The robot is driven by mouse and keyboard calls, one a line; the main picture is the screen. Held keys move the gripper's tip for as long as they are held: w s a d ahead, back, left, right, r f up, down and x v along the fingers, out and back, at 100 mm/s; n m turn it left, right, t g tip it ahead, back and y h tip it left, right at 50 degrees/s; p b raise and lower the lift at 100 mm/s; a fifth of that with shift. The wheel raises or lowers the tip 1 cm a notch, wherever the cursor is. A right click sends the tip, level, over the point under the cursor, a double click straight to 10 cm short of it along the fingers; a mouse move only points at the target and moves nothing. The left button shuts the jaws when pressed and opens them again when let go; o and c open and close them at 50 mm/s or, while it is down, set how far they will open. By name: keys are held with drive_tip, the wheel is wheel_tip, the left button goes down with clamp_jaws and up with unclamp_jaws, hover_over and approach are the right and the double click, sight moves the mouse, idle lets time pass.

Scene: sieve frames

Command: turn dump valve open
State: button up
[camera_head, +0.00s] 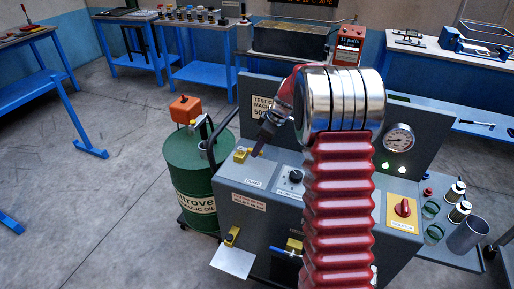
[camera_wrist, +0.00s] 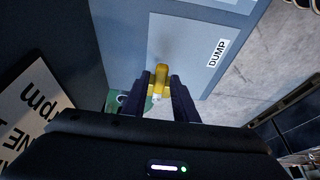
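The dump valve is a small yellow handle (camera_head: 241,154) on the top left corner of the grey test machine in the head view. In the wrist view the yellow handle (camera_wrist: 160,72) stands near a white label reading DUMP (camera_wrist: 217,53). My gripper (camera_wrist: 159,84) has its two dark fingers apart, one on each side of the handle's line. I cannot tell whether they touch it. In the head view my gripper (camera_head: 257,152) hangs just right of the handle, its dark fingertips pointing down. My red arm hides part of the machine.
A green oil drum (camera_head: 191,177) stands left of the machine, with an orange box (camera_head: 185,109) on top. A black knob (camera_head: 295,176), a red knob on a yellow plate (camera_head: 403,208) and a pressure gauge (camera_head: 399,139) are on the machine. Open floor lies to the left.

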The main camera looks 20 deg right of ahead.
clamp_jaws()
drive_tip(key=shift+a, duration=0.3)
drive_tip(key=shift+d, duration=0.35)
